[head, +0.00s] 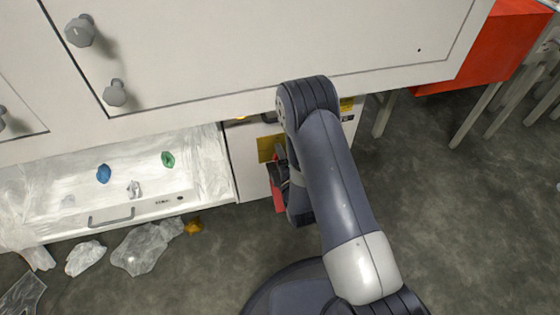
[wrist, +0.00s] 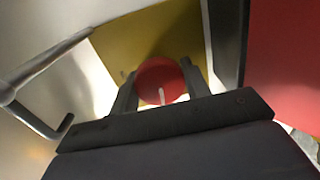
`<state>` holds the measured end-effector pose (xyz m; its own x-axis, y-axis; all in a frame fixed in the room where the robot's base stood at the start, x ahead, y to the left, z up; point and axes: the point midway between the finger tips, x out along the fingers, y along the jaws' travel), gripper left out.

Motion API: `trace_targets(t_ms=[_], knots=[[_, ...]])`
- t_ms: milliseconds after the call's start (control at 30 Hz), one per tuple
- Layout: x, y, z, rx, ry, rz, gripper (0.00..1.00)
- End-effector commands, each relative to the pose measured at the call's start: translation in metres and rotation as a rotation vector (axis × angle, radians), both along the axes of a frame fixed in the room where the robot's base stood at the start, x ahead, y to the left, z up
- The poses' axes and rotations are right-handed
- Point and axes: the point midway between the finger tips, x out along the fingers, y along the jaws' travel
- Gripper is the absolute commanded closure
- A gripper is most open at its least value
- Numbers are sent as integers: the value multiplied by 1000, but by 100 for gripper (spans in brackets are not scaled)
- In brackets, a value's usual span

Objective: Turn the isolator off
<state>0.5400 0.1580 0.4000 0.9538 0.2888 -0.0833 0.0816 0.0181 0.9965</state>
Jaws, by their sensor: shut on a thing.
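The isolator is a round red knob (wrist: 161,80) with a white line on it, mounted on a yellow plate (wrist: 140,35). In the wrist view the white line runs nearly upright in the picture. My gripper (wrist: 157,76) has one finger on each side of the knob and is shut on it. In the head view the yellow plate (head: 270,148) is on the pale cabinet front, and my arm and gripper cover most of the knob's area.
A metal bar handle (wrist: 45,70) is left of the knob in the wrist view. A red surface (wrist: 285,60) stands close on the right. A pale cabinet (head: 250,50) overhangs the arm.

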Motion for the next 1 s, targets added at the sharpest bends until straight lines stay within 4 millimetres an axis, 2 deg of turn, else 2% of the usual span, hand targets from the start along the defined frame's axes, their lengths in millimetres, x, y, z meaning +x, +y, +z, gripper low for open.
trace_targets(t_ms=[33,333,900,933,1000], knots=[[-1,1,-5,-30,-1,4,78],[-1,1,-4,-145,-35,5,78],[-1,0,-3,-174,-40,3,78],[-1,0,-3,-174,-40,3,54],[-1,0,-3,-174,-41,3,48]])
